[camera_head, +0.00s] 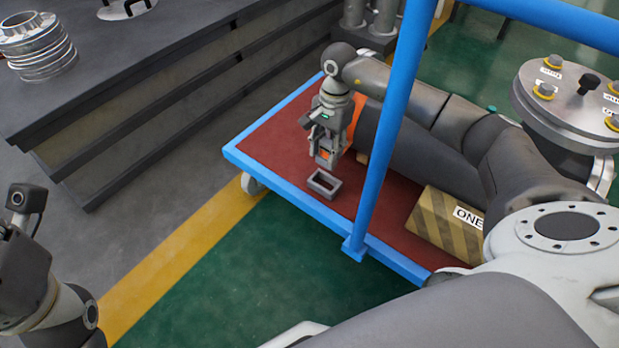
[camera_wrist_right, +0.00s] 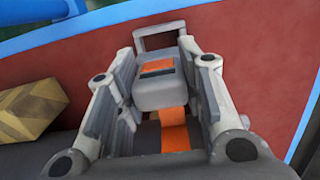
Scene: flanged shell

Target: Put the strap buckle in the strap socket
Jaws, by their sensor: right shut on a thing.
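The strap buckle is a grey block with an orange window; it shows in the head view (camera_head: 323,155) and in the right wrist view (camera_wrist_right: 155,92). An orange strap (camera_wrist_right: 174,130) trails from it. My right gripper (camera_head: 326,150) is shut on the buckle, one finger on each side, pointing down over the cart. The strap socket (camera_head: 324,184) is a grey rectangular frame on the cart's red deck, just below the buckle. Its rim shows beyond the buckle in the right wrist view (camera_wrist_right: 158,27); the buckle appears apart from it. My left arm's fingers are out of view.
The cart has a blue edge and a blue upright rail (camera_head: 388,130) right of the socket. A striped box marked ONE (camera_head: 443,224) sits on the deck. A lidded drum (camera_head: 575,105) stands at right. A dark stepped bench (camera_head: 130,80) with a flanged part (camera_head: 38,45) is at left.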

